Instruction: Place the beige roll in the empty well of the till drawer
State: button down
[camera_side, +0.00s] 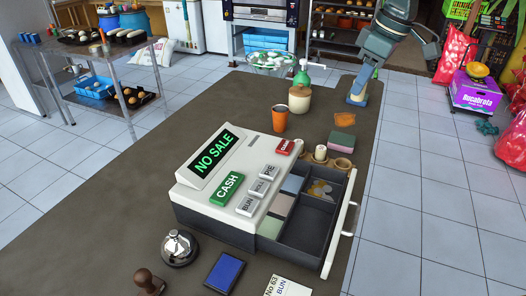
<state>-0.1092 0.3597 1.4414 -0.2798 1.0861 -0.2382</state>
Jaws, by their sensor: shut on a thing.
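The till drawer (342,224) is pulled out on the right of the till. Several of its wells hold coins or pale flat pieces, and a dark well (307,220) at its front right looks empty. My gripper (357,99), with a blue end, is over the far right of the counter, well beyond the drawer. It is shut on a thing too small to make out. An off-white roll (320,153) stands upright between brown ring-like holders (343,163) behind the drawer. I cannot tell whether this is the beige roll.
The till (210,160) stands left of the drawer. An orange cup (280,119), a lidded jar (299,98) and a green-and-pink block (342,142) stand behind it. A bell (179,248), a stamp (146,281) and a blue pad (225,272) are in front. The counter's left side is clear.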

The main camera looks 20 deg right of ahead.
jog(key=s+a+n+g+y, duration=0.1)
jog(key=s+a+n+g, duration=0.1)
jog(key=s+a+n, duration=1.05)
jog(key=a+f+m, duration=0.1)
jog(key=f, duration=0.5)
jog(key=s+a+f+m, duration=0.1)
jog(key=a+f, duration=0.1)
jog(key=f, duration=0.4)
jog(key=a+f+m, duration=0.1)
jog(key=a+f, duration=0.1)
jog(key=f, duration=0.5)
jog(key=shift+s+m, duration=0.35)
jog(key=shift+s, duration=0.05)
jog(key=shift+f, duration=0.25)
jog(key=c, duration=1.2)
grip_release()
jog(key=shift+r, duration=0.1)
jog(key=v, duration=1.2)
jog(key=shift+d+r, duration=0.1)
jog(key=shift+d, duration=0.05)
